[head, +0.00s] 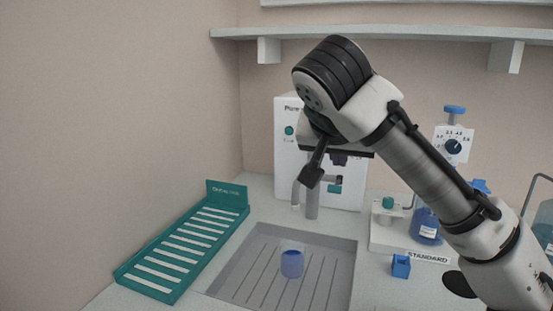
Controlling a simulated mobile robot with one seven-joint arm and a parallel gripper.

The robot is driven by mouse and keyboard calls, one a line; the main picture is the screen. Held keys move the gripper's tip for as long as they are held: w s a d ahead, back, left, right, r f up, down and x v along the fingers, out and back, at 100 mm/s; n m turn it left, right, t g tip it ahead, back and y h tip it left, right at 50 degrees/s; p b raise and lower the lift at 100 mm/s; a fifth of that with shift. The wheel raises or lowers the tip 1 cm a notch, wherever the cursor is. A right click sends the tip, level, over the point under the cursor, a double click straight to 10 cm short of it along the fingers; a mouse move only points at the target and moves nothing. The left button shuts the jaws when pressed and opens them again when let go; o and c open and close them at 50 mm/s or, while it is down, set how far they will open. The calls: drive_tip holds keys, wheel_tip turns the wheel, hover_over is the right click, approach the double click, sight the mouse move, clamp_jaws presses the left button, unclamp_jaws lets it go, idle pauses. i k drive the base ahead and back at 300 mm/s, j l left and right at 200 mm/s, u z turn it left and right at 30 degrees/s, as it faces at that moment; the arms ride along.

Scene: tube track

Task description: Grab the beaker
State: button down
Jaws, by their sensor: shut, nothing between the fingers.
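A small blue beaker (292,264) stands upright on the grey grooved tray in the worktop. It looks like a short cup with a darker upper part. My gripper (311,178) is above and behind it in the picture, apart from it, in front of the white machine. Its dark fingers point down and to the left. They are shut with nothing between them. My arm hides part of the machine and the bench on the right.
The grooved tray (247,276) is otherwise bare. A teal slotted rack (126,280) lies to its left against the wall. A white machine (288,170) stands behind it. A blue bottle (424,228) and a small blue block (401,266) are at right. A shelf (380,34) runs above.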

sight(293, 251)
drive_tip(key=k, duration=0.85)
